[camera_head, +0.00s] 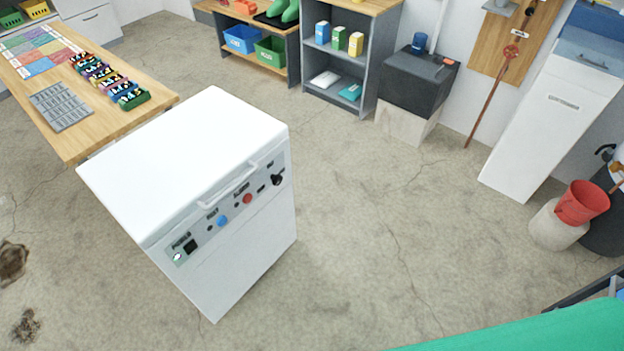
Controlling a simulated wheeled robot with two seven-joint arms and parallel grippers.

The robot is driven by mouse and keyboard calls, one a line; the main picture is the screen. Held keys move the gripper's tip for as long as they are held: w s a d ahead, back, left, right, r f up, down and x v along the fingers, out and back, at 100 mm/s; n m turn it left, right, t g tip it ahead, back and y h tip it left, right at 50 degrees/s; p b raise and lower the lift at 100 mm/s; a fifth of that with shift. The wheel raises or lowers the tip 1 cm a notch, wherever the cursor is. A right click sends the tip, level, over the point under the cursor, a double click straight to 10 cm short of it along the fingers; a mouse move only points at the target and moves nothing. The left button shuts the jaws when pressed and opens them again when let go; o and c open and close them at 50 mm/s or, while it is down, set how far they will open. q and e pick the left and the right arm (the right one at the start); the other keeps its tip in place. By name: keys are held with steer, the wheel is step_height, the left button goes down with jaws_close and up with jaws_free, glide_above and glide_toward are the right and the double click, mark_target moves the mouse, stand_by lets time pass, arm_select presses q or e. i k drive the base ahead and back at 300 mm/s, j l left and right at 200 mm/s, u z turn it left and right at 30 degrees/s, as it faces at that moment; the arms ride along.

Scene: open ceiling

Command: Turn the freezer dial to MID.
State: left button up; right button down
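A white chest freezer (190,150) stands on the floor left of centre, its lid closed. A grey control panel (205,231) runs along the top of its front face, below the lid handle (228,187). The black dial (278,180) sits at the panel's right end; its pointer setting is too small to read. Left of it are a red button (247,198), a blue button (222,221) and a black power switch (190,246). Neither of my grippers is in view.
A wooden table (140,108) with coloured items stands behind the freezer at left. Grey shelves (368,60) and a dark box (418,82) line the back. A red bucket (582,203) is at right. The floor (390,240) right of the freezer is clear.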

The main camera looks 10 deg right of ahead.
mark_target(277, 179)
steer(key=i+l+u, duration=0.1)
steer(key=l, duration=0.25)
steer(key=i+l+u, duration=0.1)
steer(key=l, duration=0.25)
steer(key=i+l+u, duration=0.1)
steer(key=i+l, duration=0.15)
steer(key=i+l+u, duration=0.1)
steer(key=l, duration=0.4)
